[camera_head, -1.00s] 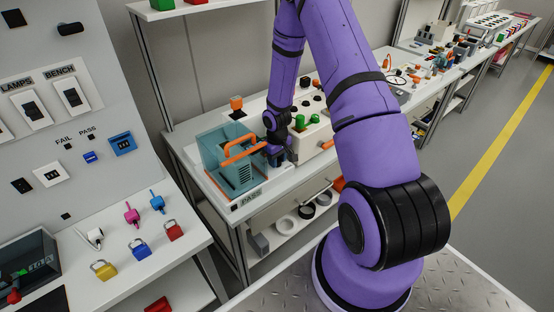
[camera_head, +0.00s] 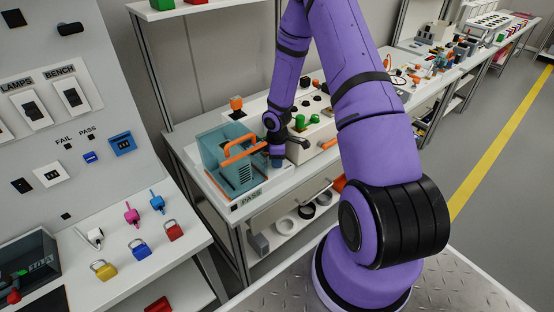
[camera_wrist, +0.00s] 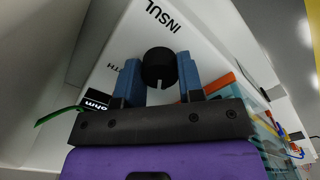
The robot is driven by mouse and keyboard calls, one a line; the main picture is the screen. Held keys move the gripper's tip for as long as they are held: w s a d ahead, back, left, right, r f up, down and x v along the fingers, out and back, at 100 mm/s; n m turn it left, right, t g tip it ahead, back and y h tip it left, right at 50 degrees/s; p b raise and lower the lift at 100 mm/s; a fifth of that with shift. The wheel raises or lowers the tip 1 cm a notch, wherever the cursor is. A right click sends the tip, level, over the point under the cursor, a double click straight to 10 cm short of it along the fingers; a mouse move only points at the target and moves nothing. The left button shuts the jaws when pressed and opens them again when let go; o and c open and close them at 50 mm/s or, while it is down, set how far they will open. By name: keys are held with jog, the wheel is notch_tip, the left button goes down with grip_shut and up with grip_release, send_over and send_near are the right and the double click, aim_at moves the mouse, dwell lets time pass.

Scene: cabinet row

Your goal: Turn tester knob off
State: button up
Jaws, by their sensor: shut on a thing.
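The tester is a white box (camera_head: 325,135) on the bench, with green and black parts on top.
A teal case (camera_head: 237,165) with an orange handle stands close left of my gripper. A label reading "ohm" (camera_wrist: 97,101) and a green cable (camera_wrist: 55,115) lie left in the wrist view. Several padlocks (camera_head: 139,248) lie on the left bench.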

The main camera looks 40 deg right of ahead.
jog(key=shift+n, duration=0.9)
jog(key=o, duration=0.9)
notch_tip(320, 180, up, 11)
jog(key=shift+f, duration=0.1)
dwell(0.4)
